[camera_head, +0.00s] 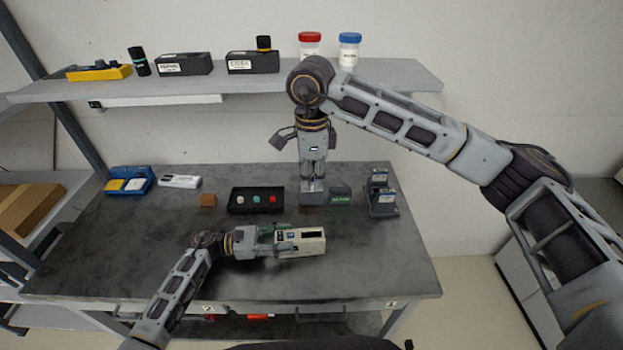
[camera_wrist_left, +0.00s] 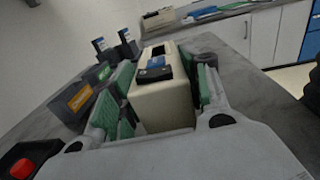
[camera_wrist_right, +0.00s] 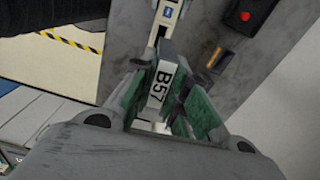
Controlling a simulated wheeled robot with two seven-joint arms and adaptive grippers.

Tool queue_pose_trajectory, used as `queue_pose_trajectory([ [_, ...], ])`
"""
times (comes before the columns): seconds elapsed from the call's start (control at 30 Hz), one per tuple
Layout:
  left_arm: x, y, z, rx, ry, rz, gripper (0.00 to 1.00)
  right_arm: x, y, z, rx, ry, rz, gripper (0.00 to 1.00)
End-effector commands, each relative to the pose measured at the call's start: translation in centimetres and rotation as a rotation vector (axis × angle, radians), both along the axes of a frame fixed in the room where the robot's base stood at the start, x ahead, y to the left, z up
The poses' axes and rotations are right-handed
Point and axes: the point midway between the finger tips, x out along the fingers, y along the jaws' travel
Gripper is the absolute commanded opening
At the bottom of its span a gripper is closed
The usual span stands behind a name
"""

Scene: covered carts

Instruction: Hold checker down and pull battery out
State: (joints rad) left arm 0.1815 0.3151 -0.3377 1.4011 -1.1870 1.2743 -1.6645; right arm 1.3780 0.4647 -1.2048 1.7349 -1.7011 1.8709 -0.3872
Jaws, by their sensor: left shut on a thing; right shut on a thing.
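The checker (camera_head: 301,243) is a beige box on the table near the front. My left gripper (camera_head: 272,239) is shut around it from the left; in the left wrist view the checker's body (camera_wrist_left: 163,104) sits between the green finger pads. My right gripper (camera_head: 313,187) points down and is shut on the battery (camera_head: 313,198). In the right wrist view the battery (camera_wrist_right: 160,86) shows a white label reading B57, with the checker (camera_wrist_right: 170,14) beyond it. In the head view a gap shows between the battery and the checker. The battery's gripped sides are hidden by the fingers.
A blue tray (camera_head: 122,189) and white device (camera_head: 179,181) lie back left. A shelf (camera_head: 210,91) overhangs. The table's front right is clear.

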Motion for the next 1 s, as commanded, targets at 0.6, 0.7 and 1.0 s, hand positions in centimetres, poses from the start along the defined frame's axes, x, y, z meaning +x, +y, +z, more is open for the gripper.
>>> queue_pose_trajectory([
  [0.6, 0.0, 0.0, 0.0, 0.0, 0.0, 0.0, 0.71, 0.0, 0.0, 0.0, 0.0, 0.0, 0.0, 0.0],
  [0.7, 0.0, 0.0, 0.0, 0.0, 0.0, 0.0, 0.71, 0.0, 0.0, 0.0, 0.0, 0.0, 0.0, 0.0],
  [1.0, 0.0, 1.1, -0.1, 0.001, 0.001, 0.001, 0.71, 0.0, 0.0, 0.0, 0.0, 0.0, 0.0, 0.0],
])
